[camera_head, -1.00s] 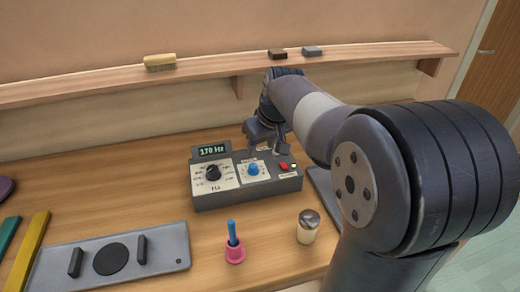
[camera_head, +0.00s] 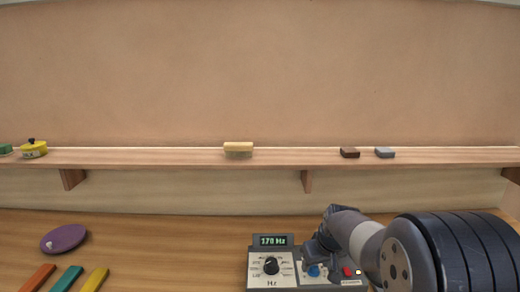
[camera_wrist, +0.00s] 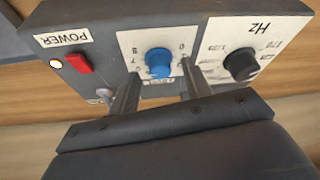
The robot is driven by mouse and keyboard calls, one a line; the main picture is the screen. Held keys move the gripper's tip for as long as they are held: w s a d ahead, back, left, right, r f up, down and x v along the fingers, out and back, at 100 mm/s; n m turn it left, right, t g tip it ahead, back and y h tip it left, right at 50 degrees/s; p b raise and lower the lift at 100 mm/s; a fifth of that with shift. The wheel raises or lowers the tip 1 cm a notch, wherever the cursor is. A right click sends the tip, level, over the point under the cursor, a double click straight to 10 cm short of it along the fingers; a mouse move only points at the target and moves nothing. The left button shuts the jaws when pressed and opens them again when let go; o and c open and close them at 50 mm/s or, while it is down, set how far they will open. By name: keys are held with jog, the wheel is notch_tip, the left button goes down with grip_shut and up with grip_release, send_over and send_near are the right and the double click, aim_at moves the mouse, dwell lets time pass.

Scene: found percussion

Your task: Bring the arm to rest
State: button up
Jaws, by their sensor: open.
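My arm reaches in from the right of the head view to a grey signal box (camera_head: 286,252) on the bench. Its display reads 170 Hz. My gripper (camera_wrist: 160,88) is open in the wrist view, its two fingers apart in front of the box. The blue knob (camera_wrist: 158,62) shows between and just beyond the fingers; I cannot tell whether they touch it. The black Hz knob (camera_wrist: 240,64) is to the right and the red power switch (camera_wrist: 78,62) to the left in that view. In the head view the gripper (camera_head: 314,258) partly covers the blue knob.
A wall shelf (camera_head: 270,163) runs behind the bench, with a yellow brush (camera_head: 238,150), a brown block (camera_head: 349,153), a grey block (camera_head: 385,153) and a yellow pot (camera_head: 34,149). A purple disc (camera_head: 64,238) and coloured bars (camera_head: 66,279) lie at the left.

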jog(key=shift+w+f, duration=0.15)
jog(key=shift+f, duration=0.3)
jog(key=shift+r, duration=0.1)
